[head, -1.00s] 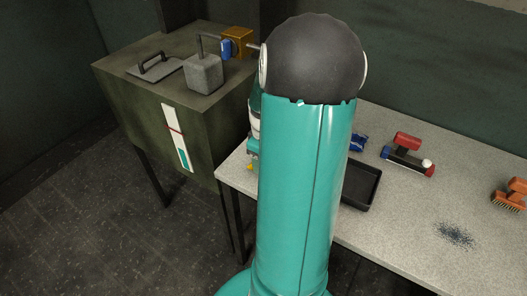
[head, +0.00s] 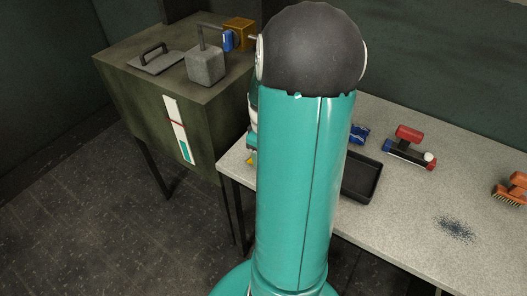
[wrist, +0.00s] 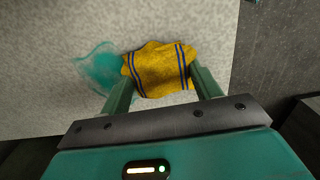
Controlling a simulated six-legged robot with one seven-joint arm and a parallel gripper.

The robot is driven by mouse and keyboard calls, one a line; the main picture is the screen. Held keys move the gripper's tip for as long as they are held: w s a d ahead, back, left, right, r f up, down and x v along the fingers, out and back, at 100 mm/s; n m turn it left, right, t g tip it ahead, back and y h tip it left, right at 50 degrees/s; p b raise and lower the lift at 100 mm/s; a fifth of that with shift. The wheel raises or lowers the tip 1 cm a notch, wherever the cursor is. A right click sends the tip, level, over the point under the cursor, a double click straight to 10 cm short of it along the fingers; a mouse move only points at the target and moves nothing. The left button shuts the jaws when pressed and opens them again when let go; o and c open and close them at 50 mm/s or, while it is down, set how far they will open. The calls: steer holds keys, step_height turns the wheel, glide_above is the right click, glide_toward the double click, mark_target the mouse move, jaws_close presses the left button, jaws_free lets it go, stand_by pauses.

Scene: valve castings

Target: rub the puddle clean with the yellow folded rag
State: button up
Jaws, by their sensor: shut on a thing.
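The yellow folded rag (wrist: 160,72) with dark blue stripes is between the two fingers of my gripper (wrist: 160,88) in the wrist view. My gripper is shut on it. The puddle (wrist: 97,68) is a teal wet patch on the speckled table, just left of the rag, and the rag seems to reach its right edge. I cannot tell whether the rag touches the table. In the head view my arm hides the puddle and most of my gripper; only a small yellow bit of the rag (head: 249,161) shows left of the arm.
The speckled table (head: 400,215) bears a black tray (head: 362,178), a blue crumpled item (head: 360,134), a red-handled tool (head: 409,148), an orange brush (head: 511,190) and a dark patch of specks (head: 456,229). A dark green cabinet (head: 150,90) stands left. The table edge is close to my gripper.

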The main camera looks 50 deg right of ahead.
steer(key=shift+f, duration=0.15)
steer(key=shift+d, duration=0.1)
steer(key=shift+w+d, duration=0.1)
steer(key=shift+d, duration=0.7)
steer(key=shift+a, duration=0.1)
steer(key=shift+a, duration=0.8)
steer(key=shift+d, duration=0.9)
steer(key=shift+a, duration=0.1)
